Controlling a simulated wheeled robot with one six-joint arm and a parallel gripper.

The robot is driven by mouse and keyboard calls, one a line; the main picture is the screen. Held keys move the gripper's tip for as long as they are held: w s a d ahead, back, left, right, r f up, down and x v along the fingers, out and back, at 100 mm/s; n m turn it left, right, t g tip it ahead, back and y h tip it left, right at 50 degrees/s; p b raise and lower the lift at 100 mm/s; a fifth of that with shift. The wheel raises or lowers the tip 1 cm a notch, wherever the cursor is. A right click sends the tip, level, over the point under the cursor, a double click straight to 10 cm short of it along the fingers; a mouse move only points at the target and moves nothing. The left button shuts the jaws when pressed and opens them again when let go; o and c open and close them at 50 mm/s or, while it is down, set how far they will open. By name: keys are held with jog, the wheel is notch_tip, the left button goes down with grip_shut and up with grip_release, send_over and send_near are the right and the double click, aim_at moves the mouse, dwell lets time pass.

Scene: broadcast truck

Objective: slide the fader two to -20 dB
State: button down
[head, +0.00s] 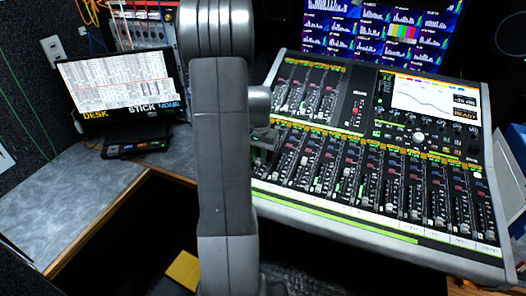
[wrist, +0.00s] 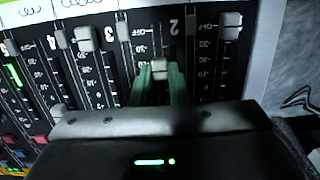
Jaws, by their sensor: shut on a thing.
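In the wrist view the fader two cap (wrist: 159,69) is a pale grey block in its dark slot, beside an upside-down "2". It sits a short way from the OFF end, around the first scale marks; its exact mark is too small to read. My gripper (wrist: 160,84) has its two green fingers on either side of this cap and is shut on it.
In the wrist view a neighbouring cap (wrist: 230,26) stands right of fader two near OFF, and another cap (wrist: 85,39) stands to the left. In the head view a console screen (head: 436,98) is at upper right. A display (head: 122,82) stands on the left desk.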

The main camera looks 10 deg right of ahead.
aim_at(259, 159)
jog(key=shift+s, duration=0.1)
jog(key=c, duration=1.4)
grip_release()
jog(key=shift+r, duration=0.1)
notch_tip(259, 159, up, 14)
jog(key=shift+f, duration=0.2)
jog(key=shift+f, duration=0.1)
notch_tip(259, 159, down, 14)
jog(key=shift+r, duration=0.15)
jog(key=shift+w+d+r, duration=0.15)
jog(key=shift+w+d, duration=0.15)
jog(key=shift+w, duration=0.25)
